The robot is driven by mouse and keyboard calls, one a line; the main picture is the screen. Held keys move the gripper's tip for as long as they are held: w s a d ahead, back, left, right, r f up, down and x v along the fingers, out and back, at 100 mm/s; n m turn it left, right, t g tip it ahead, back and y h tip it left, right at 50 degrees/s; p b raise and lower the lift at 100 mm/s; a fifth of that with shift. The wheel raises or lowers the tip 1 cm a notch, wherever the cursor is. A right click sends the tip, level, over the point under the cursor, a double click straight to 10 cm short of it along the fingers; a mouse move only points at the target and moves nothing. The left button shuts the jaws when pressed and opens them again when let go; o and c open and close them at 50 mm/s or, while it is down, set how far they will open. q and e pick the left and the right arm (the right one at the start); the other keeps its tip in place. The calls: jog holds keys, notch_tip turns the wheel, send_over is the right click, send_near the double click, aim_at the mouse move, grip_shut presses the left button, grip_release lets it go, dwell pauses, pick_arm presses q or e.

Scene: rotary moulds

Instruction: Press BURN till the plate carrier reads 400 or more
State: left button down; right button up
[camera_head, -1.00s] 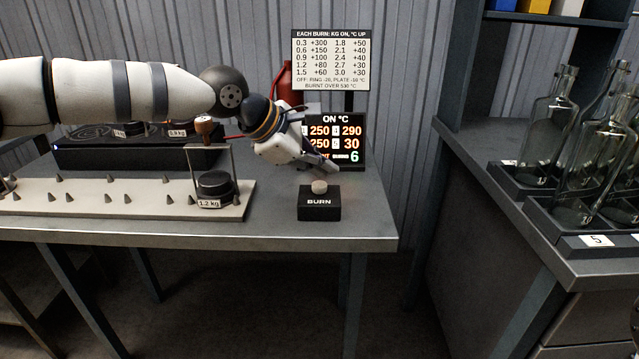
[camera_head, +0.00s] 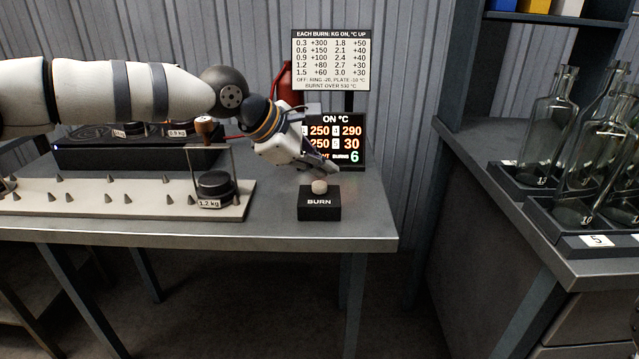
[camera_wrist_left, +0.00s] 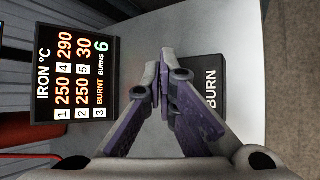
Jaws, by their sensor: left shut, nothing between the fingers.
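The black BURN box (camera_head: 319,212) with a pale round button (camera_head: 319,187) stands near the table's front right. My left gripper (camera_head: 333,172) is shut and empty, its fingertips just above and behind the button; I cannot tell whether they touch it. In the left wrist view the shut fingers (camera_wrist_left: 160,78) hide the button, and part of the box (camera_wrist_left: 212,68) shows beside them. The display (camera_wrist_left: 75,72) reads IRON °C: 1 250, 2 250, 3 BURNT, 4 290, 5 30, BURNS 6. Which line is the plate carrier is not marked. My right gripper is not in view.
A burn chart (camera_head: 331,60) stands above the display. A pegged board (camera_head: 110,208) with a 1.2 kg weight (camera_head: 214,184) lies to the left, before a long black unit (camera_head: 80,155). Glass bottles (camera_head: 550,125) stand on the right bench. The table right of the box is clear.

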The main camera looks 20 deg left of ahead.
aim_at(320, 186)
pick_arm(q)
jog(key=shift+f, duration=0.4)
jog(key=shift+f, duration=0.55)
dwell(0.6)
jog(key=shift+r, duration=0.9)
jog(key=shift+r+p, duration=0.3)
jog(key=shift+r, duration=2.25)
jog(key=shift+f, duration=0.1)
